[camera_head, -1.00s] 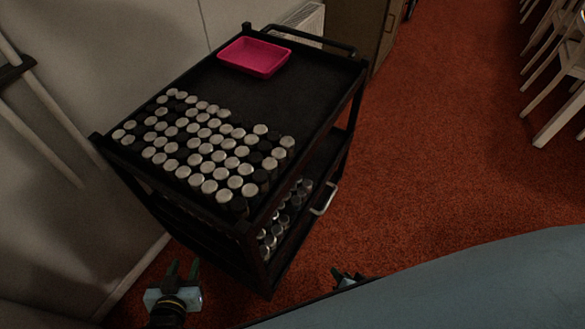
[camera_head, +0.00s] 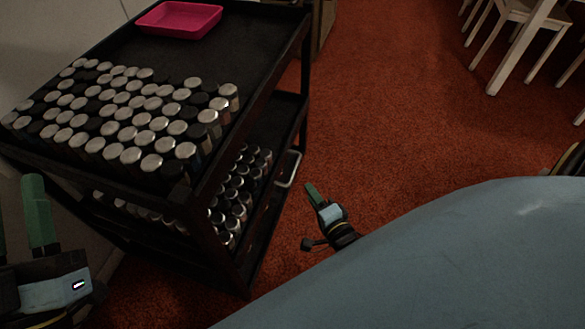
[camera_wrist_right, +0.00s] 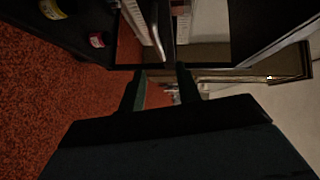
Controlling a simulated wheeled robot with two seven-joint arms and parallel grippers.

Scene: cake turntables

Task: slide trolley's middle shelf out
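The black trolley (camera_head: 140,62) stands at left in the head view. Its middle shelf (camera_head: 268,208) holds rows of jars (camera_head: 232,190) and has a pale handle (camera_head: 289,168) on its right side. The shelf appears to be inside the trolley frame. My right gripper (camera_head: 308,219) is open and empty, below and right of the handle, apart from it. In the right wrist view its fingers (camera_wrist_right: 162,82) are spread, with a pale bar, apparently the handle (camera_wrist_right: 162,35), ahead between them. My left gripper (camera_head: 20,225) is open at the left edge, in front of the trolley.
The top shelf carries many silver- and black-lidded jars (camera_head: 120,110) and a pink tray (camera_head: 180,19). White chairs (camera_head: 515,45) stand at the upper right. Red carpet (camera_head: 400,110) is clear right of the trolley. A blue-grey surface (camera_head: 450,260) fills the lower right.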

